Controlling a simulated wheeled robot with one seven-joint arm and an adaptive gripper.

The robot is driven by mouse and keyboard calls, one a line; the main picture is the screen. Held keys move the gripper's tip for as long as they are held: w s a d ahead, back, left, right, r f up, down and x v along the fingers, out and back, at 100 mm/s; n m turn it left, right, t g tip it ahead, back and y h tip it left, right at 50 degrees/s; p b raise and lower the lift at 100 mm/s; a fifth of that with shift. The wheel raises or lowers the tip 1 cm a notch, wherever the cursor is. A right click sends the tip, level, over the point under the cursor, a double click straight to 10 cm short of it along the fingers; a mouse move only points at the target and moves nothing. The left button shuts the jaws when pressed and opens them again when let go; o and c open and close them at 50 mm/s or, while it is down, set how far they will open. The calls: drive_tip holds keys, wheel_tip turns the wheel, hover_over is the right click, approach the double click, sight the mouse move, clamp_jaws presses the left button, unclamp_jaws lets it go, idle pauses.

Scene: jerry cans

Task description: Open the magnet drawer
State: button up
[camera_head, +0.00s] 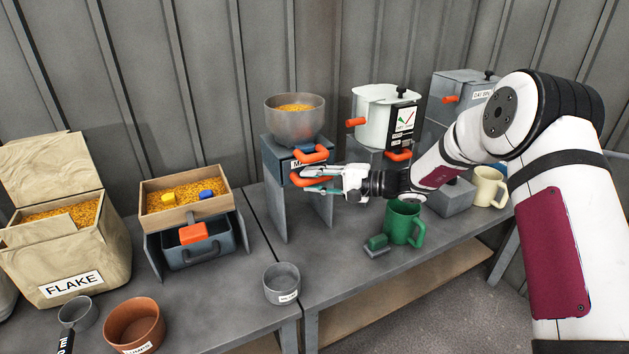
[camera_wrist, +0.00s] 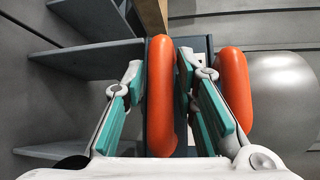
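The magnet drawer (camera_head: 288,158) is a dark box front with a partly hidden label starting "MA", in a grey stand under a metal bowl. Two orange handles are on this unit, an upper one (camera_head: 311,153) and a lower one (camera_head: 305,181). My gripper (camera_head: 308,179) is at the lower handle, its fingers partly covering it. In the wrist view my gripper (camera_wrist: 161,80) has the lower handle (camera_wrist: 160,100) between its teal-padded fingers, with slim gaps beside it. The upper handle (camera_wrist: 234,88) lies outside the right finger. The drawer front looks flush, though my gripper hides part of it.
The metal bowl (camera_head: 295,118) with yellow grain stands on the unit. A white pot with a dial (camera_head: 383,118) is to its right. A grey cup (camera_head: 282,284) stands in front.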

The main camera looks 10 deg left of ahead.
clamp_jaws()
drive_tip(key=s+d+p, duration=0.6)
drive_tip(key=s+d, duration=0.4)
drive_tip(key=s, duration=0.5)
drive_tip(key=shift+s+d+p, duration=0.3)
drive_tip(key=shift+s+d, duration=0.05)
drive_tip(key=shift+s, duration=0.05)
unclamp_jaws()
drive_tip(key=v, duration=1.2)
